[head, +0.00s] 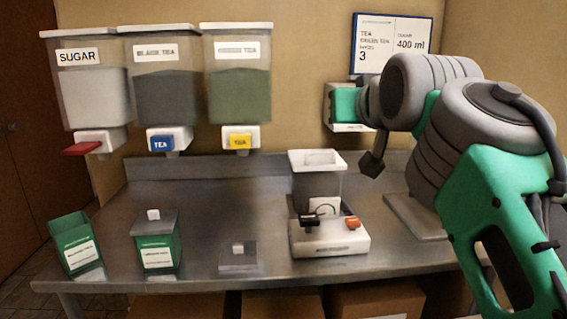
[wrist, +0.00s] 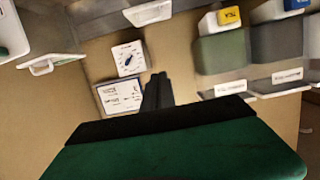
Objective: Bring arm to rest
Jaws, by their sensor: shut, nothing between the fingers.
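My green and grey arm reaches in from the right in the head view, raised above the right part of the counter. My gripper (head: 373,162) hangs in the air to the right of the white appliance (head: 330,240), against the wall. Its dark fingers point down and are small there. In the wrist view my gripper (wrist: 158,88) shows its dark fingers together, with nothing held. The wrist picture looks upside down, with the wall sign (wrist: 122,97) and a white dial (wrist: 129,58) behind the fingers.
Sugar (head: 92,90), black tea (head: 165,90) and green tea (head: 238,90) dispensers hang on the wall. An open green box (head: 76,243), a lidded green box (head: 157,250) and a small lidded clear container (head: 238,258) stand on the steel counter (head: 200,195). A wall sign (head: 392,45) hangs behind my arm.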

